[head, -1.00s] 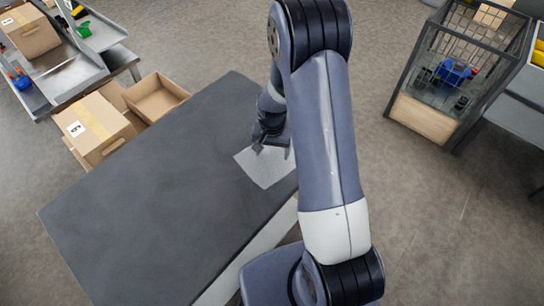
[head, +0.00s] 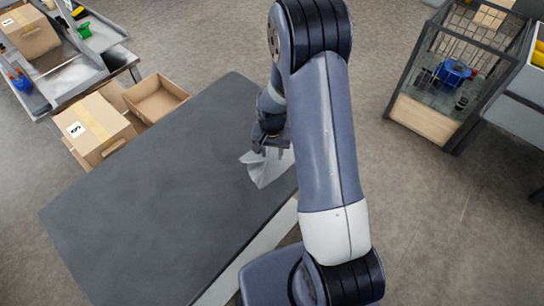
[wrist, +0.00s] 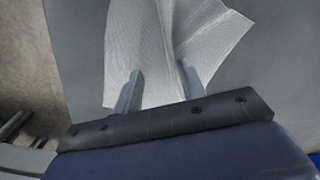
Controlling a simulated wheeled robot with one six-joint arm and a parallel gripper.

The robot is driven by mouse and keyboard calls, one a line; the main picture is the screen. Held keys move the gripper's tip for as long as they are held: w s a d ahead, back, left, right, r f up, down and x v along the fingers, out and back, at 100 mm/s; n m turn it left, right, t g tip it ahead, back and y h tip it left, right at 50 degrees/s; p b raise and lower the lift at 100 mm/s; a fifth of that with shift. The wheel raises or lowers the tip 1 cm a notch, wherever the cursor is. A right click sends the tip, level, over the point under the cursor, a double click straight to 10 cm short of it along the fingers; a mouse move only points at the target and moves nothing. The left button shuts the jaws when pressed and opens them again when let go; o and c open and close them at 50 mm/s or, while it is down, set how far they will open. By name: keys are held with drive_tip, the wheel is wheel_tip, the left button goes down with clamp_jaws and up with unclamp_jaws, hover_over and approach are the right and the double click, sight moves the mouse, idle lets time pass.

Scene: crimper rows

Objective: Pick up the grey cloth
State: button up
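The grey cloth (head: 265,172) is a light grey sheet at the right side of the dark table top (head: 150,190). It is gathered up into folds, narrow near my gripper (head: 269,148) and spreading out below. In the wrist view the cloth (wrist: 140,40) fans out beyond the fingers of my gripper (wrist: 160,76), with creases running between them.
Cardboard boxes (head: 97,125) stand at the table's far left, by a metal workbench (head: 75,72). A wire-sided cage (head: 425,112) with a blue item stands on the floor at the right. The rest of the table top is bare.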

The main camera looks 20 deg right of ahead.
drive_tip(key=c, duration=0.7)
drive_tip(key=shift+r, duration=0.2)
clamp_jaws()
wheel_tip(320, 180, up, 12)
drive_tip(key=p, duration=0.7)
drive_tip(key=shift+f, duration=0.2)
